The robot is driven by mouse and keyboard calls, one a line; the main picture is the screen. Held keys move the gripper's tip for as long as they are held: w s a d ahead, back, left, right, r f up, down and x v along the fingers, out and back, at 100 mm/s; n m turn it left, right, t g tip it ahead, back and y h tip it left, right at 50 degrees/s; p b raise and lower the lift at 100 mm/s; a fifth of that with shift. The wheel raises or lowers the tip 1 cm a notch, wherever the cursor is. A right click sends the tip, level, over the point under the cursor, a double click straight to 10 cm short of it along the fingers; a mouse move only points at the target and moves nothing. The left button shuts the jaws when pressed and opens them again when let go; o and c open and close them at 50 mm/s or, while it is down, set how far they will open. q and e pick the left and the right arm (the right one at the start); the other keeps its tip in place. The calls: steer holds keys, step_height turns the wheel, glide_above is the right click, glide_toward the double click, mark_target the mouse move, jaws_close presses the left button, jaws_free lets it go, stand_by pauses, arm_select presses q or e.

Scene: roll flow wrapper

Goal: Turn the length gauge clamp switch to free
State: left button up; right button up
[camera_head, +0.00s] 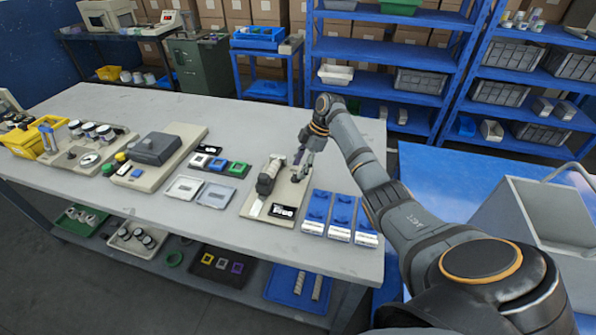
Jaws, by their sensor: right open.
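A small device on a beige base plate (250,208) stands on the table, with a dark and silver upright body (268,178) and black and white labels at its front. It looks like the length gauge, but the clamp switch is too small to make out. My right gripper (300,168) is over the right back part of this plate, just right of the upright body, pointing down. It is open, and I see nothing between its fingers. Whether it touches the device I cannot tell. My left gripper is not in view.
The grey table (130,95) carries blue packets (341,212) right of the device. Grey square trays (214,195), small coloured blocks (218,164) and a grey-topped machine (154,148) stand left. Blue shelves (385,55) stand behind.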

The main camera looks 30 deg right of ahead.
steer(key=v, duration=0.9)
steer(key=shift+r, duration=0.2)
